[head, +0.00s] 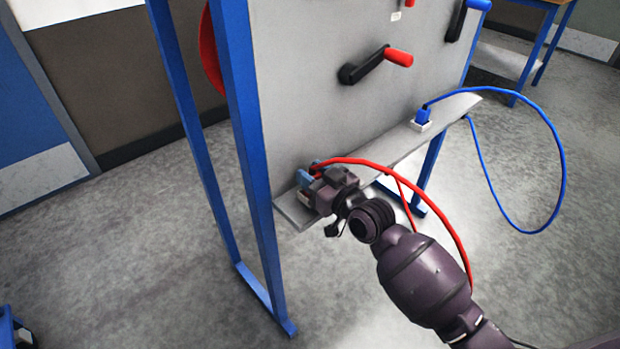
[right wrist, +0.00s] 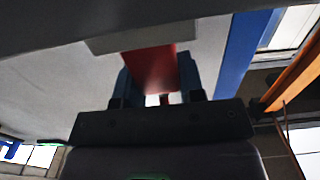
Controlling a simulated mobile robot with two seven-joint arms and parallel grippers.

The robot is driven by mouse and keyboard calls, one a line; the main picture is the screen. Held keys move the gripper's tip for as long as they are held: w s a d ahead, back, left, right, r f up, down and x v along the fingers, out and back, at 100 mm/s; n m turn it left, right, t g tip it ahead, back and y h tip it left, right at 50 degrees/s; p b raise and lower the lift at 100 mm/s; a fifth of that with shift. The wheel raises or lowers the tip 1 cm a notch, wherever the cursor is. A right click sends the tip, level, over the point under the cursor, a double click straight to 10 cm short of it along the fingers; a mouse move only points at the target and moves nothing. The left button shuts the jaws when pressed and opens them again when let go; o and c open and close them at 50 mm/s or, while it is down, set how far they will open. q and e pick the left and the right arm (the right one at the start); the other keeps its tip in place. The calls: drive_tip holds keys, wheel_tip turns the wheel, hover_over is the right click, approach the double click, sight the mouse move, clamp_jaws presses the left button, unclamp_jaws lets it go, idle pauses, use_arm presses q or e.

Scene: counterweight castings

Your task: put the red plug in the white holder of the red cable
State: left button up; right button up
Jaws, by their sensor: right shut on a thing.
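My right gripper (head: 311,182) is at the left end of the grey ledge on the panel. Its blue fingers are shut on the red plug (right wrist: 150,68), which shows between them in the right wrist view. In the head view the gripper mostly hides the plug. The red cable (head: 440,207) arches from the gripper to the right and down. A pale block, apparently the white holder (right wrist: 130,38), meets the far end of the plug in the right wrist view. I cannot tell how deep the plug sits. My left gripper is not in view.
The ledge (head: 448,112) runs along the panel. A blue plug (head: 423,116) stands in another white holder (head: 421,127) to the right, with a looping blue cable (head: 562,140). A black crank with a red handle (head: 398,57) juts out above. Blue posts (head: 250,170) frame the panel's left side.

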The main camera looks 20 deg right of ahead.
drive_tip(key=shift+f, duration=0.7)
drive_tip(key=shift+r, duration=0.25)
drive_tip(key=shift+f, duration=0.25)
drive_tip(key=o, duration=0.9)
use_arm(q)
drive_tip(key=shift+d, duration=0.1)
use_arm(e)
drive_tip(key=shift+o, duration=0.2)
